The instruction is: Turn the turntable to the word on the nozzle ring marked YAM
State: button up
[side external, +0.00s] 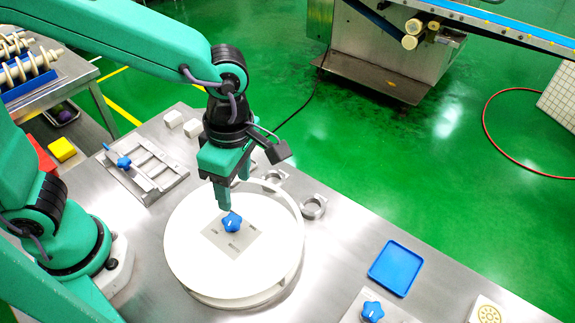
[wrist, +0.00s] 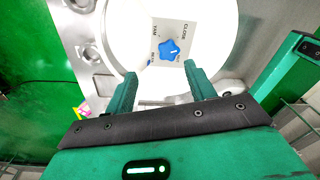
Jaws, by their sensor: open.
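The white round turntable (side external: 190,245) lies flat on the steel bench, with a grey label plate (side external: 247,246) at its middle. A blue star-shaped knob (side external: 232,222) sits on the plate and shows a small white mark. In the wrist view the knob (wrist: 169,49) has words around it. YAM (wrist: 154,30) is at its upper left and CLOSE (wrist: 186,30) at its upper right; other words are too small to read. The mark points roughly right, not at YAM. My gripper (side external: 232,193) is open and empty above the knob, fingers pointing down, apart from it.
A blue tray (side external: 396,268) and a second blue knob (side external: 372,311) are at the right on the bench. Metal rings (side external: 313,207) lie behind the turntable. A metal frame with a blue handle (side external: 124,162) and white blocks (side external: 193,127) are at the back left.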

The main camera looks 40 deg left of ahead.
aim_at(232, 220)
jog(key=shift+s+a+r+m, duration=0.1)
jog(key=shift+s+a+m, duration=0.05)
jog(key=shift+s+m, duration=0.7)
jog(key=shift+s, duration=0.15)
jog(key=shift+f, duration=3.9)
grip_shut()
